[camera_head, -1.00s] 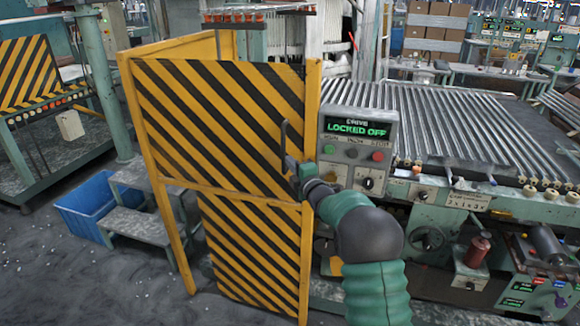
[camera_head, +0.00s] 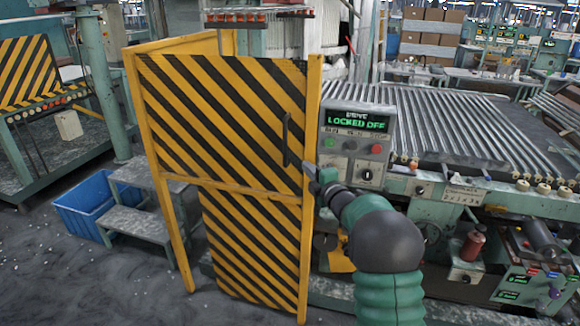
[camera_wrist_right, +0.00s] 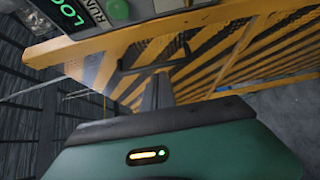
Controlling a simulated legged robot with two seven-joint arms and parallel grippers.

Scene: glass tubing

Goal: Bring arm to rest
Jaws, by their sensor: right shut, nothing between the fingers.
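My right arm (camera_head: 388,245) comes up from the bottom of the head view. Its gripper (camera_head: 307,165) is shut and empty, beside the right edge of the yellow-and-black striped guard door (camera_head: 220,110). The door's dark handle (camera_head: 286,139) stands just left of the fingertips, with a small gap in the head view. In the right wrist view the shut fingers (camera_wrist_right: 158,90) point toward the striped panel (camera_wrist_right: 225,55), and the dark handle shows just beyond them. My left gripper is in neither view.
A control box (camera_head: 357,145) reading "LOCKED OFF" stands right of the door, close to my wrist. The roller bed (camera_head: 450,120) extends behind it. A blue bin (camera_head: 90,207) and grey steps (camera_head: 140,224) are at left. The floor at lower left is open.

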